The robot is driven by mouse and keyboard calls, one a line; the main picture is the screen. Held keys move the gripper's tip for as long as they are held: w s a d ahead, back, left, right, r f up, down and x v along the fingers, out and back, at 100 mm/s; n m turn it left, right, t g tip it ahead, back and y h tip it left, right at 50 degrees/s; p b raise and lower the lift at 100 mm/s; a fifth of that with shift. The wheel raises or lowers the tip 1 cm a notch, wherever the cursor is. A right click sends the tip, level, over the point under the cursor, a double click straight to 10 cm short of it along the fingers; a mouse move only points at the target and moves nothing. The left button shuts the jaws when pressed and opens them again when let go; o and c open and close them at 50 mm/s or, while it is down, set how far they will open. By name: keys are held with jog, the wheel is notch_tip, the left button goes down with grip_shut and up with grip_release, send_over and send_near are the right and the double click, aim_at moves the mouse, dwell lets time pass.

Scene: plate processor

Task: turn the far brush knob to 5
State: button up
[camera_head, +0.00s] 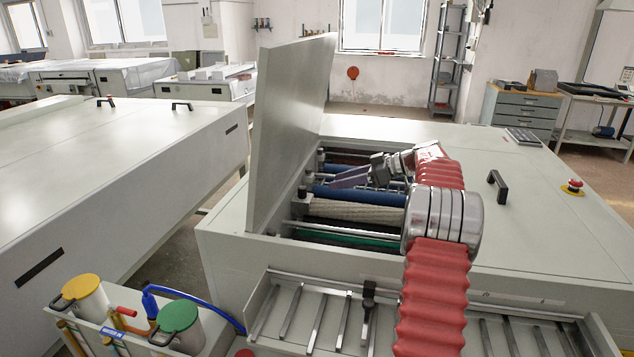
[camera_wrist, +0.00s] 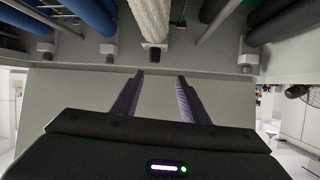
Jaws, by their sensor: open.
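The plate processor (camera_head: 345,265) has its lid (camera_head: 290,130) raised, and rollers lie across the opening. A small dark knob-like part (camera_head: 320,158) stands at the far left end of the rollers. Another (camera_head: 302,192) stands nearer, beside the pale brush roller (camera_head: 350,211). I cannot read a scale or setting on either. My gripper (camera_head: 346,178) is over the rollers, pointing left. In the wrist view my gripper (camera_wrist: 160,77) has its fingers apart and nothing between them.
Blue rollers (camera_head: 340,193) and a green roller (camera_head: 355,240) lie on either side of the pale one. The raised lid stands as a wall left of the opening. A black handle (camera_head: 497,186) and a red stop button (camera_head: 573,186) are on the right cover.

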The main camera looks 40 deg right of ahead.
jog(key=a+r+m+g, duration=0.1)
jog(key=a+r+g, duration=0.1)
jog(key=a, duration=0.7)
jog(key=shift+s+a+r+h, duration=0.3)
jog(key=shift+s+r+h, duration=0.1)
jog(key=shift+s+r, duration=0.05)
